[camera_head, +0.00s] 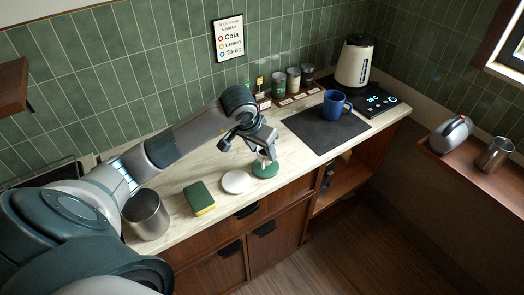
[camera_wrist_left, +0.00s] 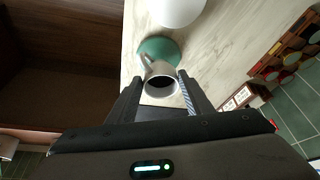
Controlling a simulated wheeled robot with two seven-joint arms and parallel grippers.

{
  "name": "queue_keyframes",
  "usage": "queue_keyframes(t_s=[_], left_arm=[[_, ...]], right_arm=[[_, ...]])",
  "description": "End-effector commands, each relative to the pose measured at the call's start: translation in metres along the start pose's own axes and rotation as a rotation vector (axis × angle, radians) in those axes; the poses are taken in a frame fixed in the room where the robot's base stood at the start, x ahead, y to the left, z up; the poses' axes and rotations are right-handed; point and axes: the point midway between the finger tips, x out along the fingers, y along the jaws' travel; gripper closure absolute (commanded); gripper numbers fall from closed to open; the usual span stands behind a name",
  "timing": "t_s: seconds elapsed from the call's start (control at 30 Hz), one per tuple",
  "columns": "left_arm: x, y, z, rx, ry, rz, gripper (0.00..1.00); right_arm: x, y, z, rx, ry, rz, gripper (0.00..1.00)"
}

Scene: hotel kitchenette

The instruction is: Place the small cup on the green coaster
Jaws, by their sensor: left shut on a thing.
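The small cup (camera_wrist_left: 160,70), pale grey with a dark inside and a handle, sits between the two fingers of my left gripper (camera_wrist_left: 162,92) in the wrist view. The left gripper (camera_head: 262,151) is shut on it. In the head view the cup (camera_head: 263,160) is small and mostly hidden by the fingers. The green coaster (camera_head: 266,171) lies on the counter right below the cup and gripper. In the wrist view the coaster (camera_wrist_left: 172,48) shows partly behind the cup. I cannot tell whether the cup touches the coaster. My right gripper is in neither view.
A white round coaster (camera_head: 236,182) lies just left of the green one, then a yellow-green sponge (camera_head: 199,197) and a metal canister (camera_head: 146,215). To the right are a black mat (camera_head: 322,133), a blue mug (camera_head: 336,105) and a kettle (camera_head: 354,62). Several jars (camera_head: 293,80) stand behind.

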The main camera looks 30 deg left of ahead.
Motion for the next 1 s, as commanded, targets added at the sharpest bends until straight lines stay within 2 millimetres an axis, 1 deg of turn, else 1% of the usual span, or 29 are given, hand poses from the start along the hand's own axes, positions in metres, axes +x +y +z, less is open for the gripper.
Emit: queue_keyframes(t_s=[0.03,0.2,0.5,0.7,0.73,0.77,0.8,1.0], left_arm=[[0.003,0.001,0.002,-0.003,-0.004,0.002,0.80],[0.013,0.000,0.005,-0.002,0.001,0.000,0.80],[0.016,0.000,0.006,-0.001,0.001,0.000,0.80],[0.019,0.000,0.007,0.000,0.002,-0.001,0.80],[0.019,0.000,0.007,0.000,0.001,-0.001,0.52],[0.018,0.000,0.007,0.000,0.001,0.000,0.45],[0.018,0.000,0.007,0.000,0.000,0.000,0.35],[0.018,0.000,0.007,0.000,0.000,0.000,0.35]], right_arm=[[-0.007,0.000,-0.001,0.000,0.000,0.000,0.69],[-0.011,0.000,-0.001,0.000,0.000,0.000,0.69],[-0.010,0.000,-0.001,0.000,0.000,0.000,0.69],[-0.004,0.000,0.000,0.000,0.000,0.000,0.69],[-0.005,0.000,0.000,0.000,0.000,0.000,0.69],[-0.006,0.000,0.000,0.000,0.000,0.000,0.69],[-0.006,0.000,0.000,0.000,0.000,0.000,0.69],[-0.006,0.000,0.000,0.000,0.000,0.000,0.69]])
